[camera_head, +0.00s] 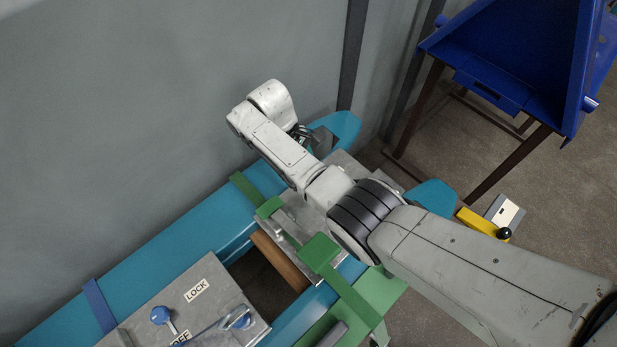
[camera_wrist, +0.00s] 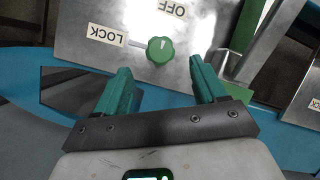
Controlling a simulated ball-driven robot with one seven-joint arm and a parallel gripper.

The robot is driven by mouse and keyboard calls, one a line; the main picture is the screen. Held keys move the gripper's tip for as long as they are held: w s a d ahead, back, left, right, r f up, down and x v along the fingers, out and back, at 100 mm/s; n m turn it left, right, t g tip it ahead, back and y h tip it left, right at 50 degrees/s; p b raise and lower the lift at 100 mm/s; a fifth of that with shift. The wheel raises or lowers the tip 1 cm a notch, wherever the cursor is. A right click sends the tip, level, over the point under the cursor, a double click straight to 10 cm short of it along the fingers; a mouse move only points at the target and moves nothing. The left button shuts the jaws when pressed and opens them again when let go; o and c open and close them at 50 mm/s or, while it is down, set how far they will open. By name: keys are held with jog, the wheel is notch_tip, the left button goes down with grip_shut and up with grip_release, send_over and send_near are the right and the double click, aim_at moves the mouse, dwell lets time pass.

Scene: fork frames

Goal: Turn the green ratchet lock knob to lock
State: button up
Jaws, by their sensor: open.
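The green knob (camera_wrist: 160,49) stands on a grey metal plate (camera_wrist: 85,55) in the wrist view. A thin light strip runs left from it towards the LOCK label (camera_wrist: 106,34). The OFF label (camera_wrist: 172,8) is above the knob. My gripper (camera_wrist: 159,67) is open, with one green finger on each side, below the knob in the picture. The knob lies ahead of the gap between the fingertips; I see no contact. In the head view my arm hides the green knob and most of my gripper (camera_head: 302,138).
A second plate with a blue knob (camera_head: 160,315) and its own LOCK label (camera_head: 196,290) is at lower left. Blue-green rails (camera_head: 150,270) and green brackets (camera_head: 319,252) surround the plates. A grey wall (camera_head: 130,110) rises behind. A blue hopper (camera_head: 520,60) stands at upper right.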

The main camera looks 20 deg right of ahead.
jog(key=v, duration=0.5)
jog(key=shift+w+r, duration=0.1)
dwell(0.4)
